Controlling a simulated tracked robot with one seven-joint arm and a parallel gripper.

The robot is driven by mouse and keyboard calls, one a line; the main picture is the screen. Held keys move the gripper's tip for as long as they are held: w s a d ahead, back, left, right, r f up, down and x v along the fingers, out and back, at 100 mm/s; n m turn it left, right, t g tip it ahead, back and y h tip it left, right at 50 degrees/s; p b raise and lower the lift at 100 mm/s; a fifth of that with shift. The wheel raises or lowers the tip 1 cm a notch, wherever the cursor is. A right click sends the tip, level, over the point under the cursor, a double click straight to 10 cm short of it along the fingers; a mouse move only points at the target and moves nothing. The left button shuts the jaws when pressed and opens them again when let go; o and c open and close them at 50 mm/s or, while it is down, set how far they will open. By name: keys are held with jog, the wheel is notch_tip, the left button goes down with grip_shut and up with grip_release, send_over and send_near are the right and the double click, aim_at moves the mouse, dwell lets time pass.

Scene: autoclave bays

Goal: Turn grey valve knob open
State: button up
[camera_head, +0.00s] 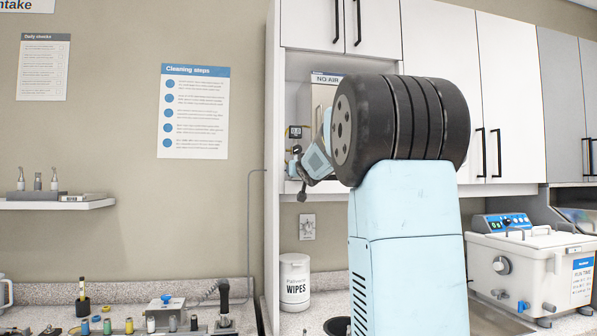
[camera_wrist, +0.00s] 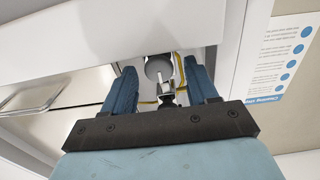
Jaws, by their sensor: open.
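A round grey knob (camera_wrist: 158,68) shows in the wrist view between the two blue fingers of my gripper (camera_wrist: 162,70). A silver metal fitting (camera_wrist: 167,90) with a dark end sits just below it in the picture. The fingers are open, one on each side of the knob, with gaps visible; I cannot tell how far beyond the fingertips it lies. In the head view, my gripper is at the open cabinet niche, partly hidden by my thick black arm joint. The grey knob cannot be made out clearly there.
The niche has a left side wall (camera_head: 273,150) and a shelf close around my gripper. A "NO AIR" sign (camera_head: 327,79) hangs at its top. Below stand a wipes tub (camera_head: 294,281) and, right, a white bath unit (camera_head: 527,262). Yellow tubing (camera_wrist: 149,99) runs near the fitting.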

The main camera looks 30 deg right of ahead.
jog(key=shift+c, duration=0.4)
jog(key=c, duration=0.9)
jog(key=shift+c, duration=0.2)
jog(key=n, duration=0.4)
jog(key=shift+a+n, duration=0.1)
jog(key=shift+n, duration=0.3)
jog(key=n, duration=0.4)
jog(key=shift+a+f+n, duration=0.1)
jog(key=shift+n, duration=0.2)
jog(key=n, duration=0.4)
jog(key=shift+f, duration=0.1)
jog(key=shift+w+f+n, duration=0.1)
jog(key=shift+f+n, duration=0.05)
jog(key=shift+n, duration=2.05)
jog(key=shift+f, duration=0.1)
